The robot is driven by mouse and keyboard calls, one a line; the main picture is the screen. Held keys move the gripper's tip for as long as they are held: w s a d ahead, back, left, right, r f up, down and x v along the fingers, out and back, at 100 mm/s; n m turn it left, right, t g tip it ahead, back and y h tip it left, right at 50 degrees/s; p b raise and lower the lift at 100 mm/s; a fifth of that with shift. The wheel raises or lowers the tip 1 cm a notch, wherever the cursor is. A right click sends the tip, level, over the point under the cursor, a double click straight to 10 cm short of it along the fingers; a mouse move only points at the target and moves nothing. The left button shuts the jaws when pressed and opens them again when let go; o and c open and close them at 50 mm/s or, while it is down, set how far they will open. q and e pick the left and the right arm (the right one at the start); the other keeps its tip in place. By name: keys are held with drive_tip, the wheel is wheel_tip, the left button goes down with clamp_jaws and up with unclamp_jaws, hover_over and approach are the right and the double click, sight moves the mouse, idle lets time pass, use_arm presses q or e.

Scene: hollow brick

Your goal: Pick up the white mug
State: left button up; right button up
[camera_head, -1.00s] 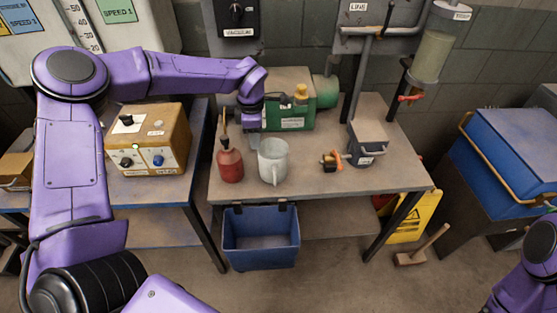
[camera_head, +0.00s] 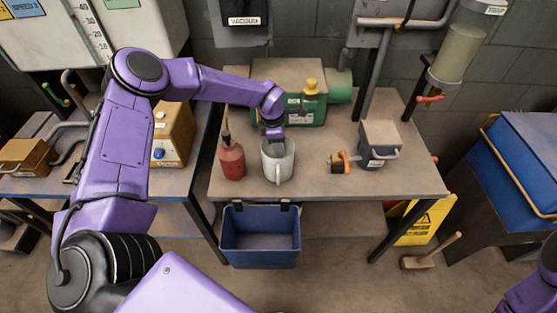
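The white mug (camera_head: 278,164) stands upright on the table, with its handle toward me. My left gripper (camera_head: 275,136) points down at the mug's back rim, right above or behind its opening. The fingers are small and dark there, so I cannot tell whether they touch the mug or how far apart they are. Only a part of my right arm shows at the bottom right edge; its gripper is out of view.
A red oil can (camera_head: 232,161) stands close to the left of the mug. A green machine (camera_head: 300,108) is behind it. A valve with an orange handle (camera_head: 342,160) and a grey box (camera_head: 379,143) are to the right. A blue bin (camera_head: 261,238) hangs at the table's front.

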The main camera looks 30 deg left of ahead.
use_arm(q)
drive_tip(key=shift+s, duration=0.3)
drive_tip(key=shift+s+r, duration=0.15)
drive_tip(key=shift+c, duration=0.9)
clamp_jaws()
use_arm(e)
drive_tip(key=shift+s, duration=0.25)
